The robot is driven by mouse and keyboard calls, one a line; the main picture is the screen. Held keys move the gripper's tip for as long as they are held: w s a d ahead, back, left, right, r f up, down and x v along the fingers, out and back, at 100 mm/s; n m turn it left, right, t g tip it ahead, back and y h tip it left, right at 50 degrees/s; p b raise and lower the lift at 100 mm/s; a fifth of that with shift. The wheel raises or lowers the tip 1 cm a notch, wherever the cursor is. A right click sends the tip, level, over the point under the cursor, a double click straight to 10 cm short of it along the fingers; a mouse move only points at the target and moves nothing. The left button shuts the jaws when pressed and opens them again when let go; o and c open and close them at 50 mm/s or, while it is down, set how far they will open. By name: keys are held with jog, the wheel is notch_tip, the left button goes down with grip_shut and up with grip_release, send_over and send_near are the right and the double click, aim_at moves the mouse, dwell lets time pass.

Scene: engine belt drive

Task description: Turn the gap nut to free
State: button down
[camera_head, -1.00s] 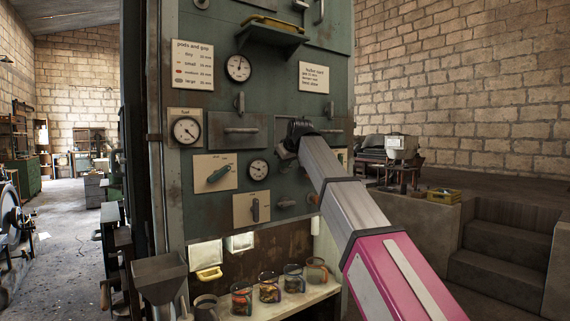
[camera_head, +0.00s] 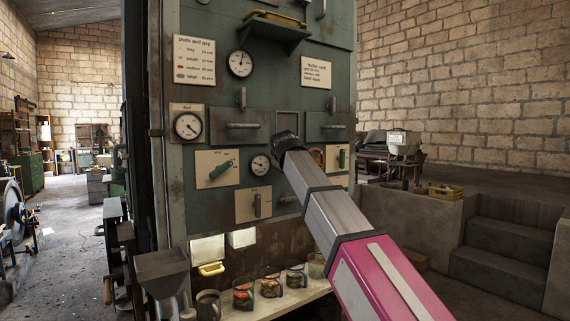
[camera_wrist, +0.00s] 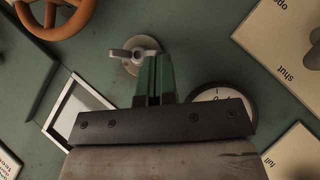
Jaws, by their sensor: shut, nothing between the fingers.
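A pale round fitting with a small wing lever (camera_wrist: 128,53), which looks like the gap nut, sits on the green panel in the wrist view. My gripper (camera_wrist: 154,58) is shut and empty, its green fingertips just in front of the fitting's lower right edge. Whether they touch it I cannot tell. In the head view the end of my arm covers this part of the panel, so the nut and fingertips are hidden there.
A round gauge (camera_head: 261,163) sits close by, and an orange handwheel (camera_wrist: 55,14) is at the wrist view's upper left. Lever plates (camera_head: 216,169) and drawer-like doors (camera_head: 236,127) surround the spot. A shelf with several glass jars (camera_head: 270,284) is below.

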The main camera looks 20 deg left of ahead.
jog(key=f+n+t, duration=0.1)
jog(key=t, duration=0.1)
jog(key=f+n+t+h, duration=0.1)
jog(key=n+t, duration=0.1)
jog(key=shift+w+d+h, duration=0.15)
jog(key=shift+w+h, duration=0.05)
jog(key=shift+h, duration=0.1)
dwell(0.4)
jog(key=shift+w+d+f, duration=0.15)
jog(key=shift+f, duration=0.25)
dwell(1.1)
